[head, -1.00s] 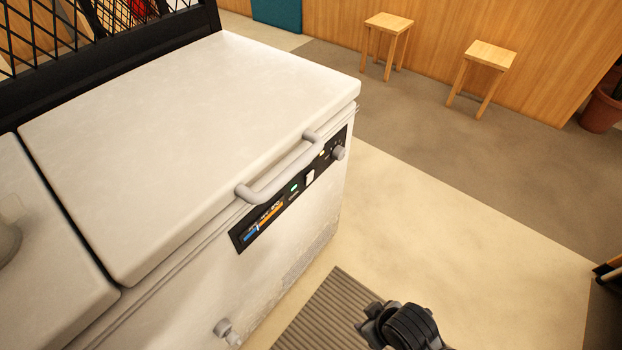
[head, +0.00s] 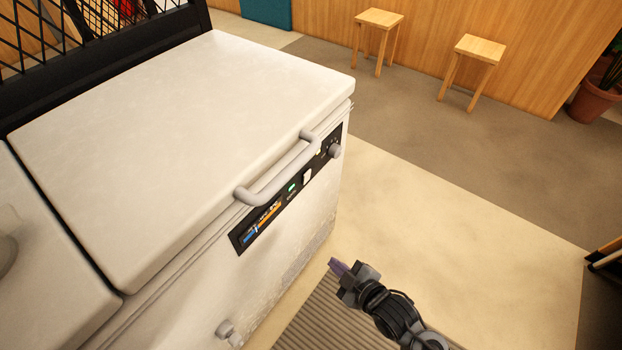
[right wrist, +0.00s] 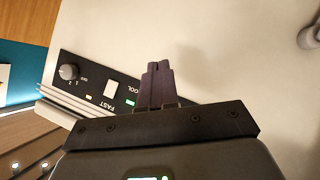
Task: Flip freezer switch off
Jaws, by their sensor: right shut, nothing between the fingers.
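The white chest freezer (head: 190,130) has a closed lid with a grey handle (head: 280,172). Below the handle is a black control panel (head: 267,222) with a white rocker switch (head: 307,175), a lit green light (head: 292,188) and a grey knob (head: 334,151). In the right wrist view the switch (right wrist: 110,89) is left of my fingers, beside the word FAST, with the knob (right wrist: 69,72) farther left. My right gripper (head: 337,266) is shut and empty, in front of the freezer and apart from the panel; its fingers also show in the wrist view (right wrist: 157,85). My left gripper is not in view.
A ribbed grey mat (head: 325,318) lies on the floor before the freezer. A grey drain fitting (head: 229,332) sticks out low on the freezer front. Two wooden stools (head: 379,40) and a plant pot (head: 594,99) stand far off.

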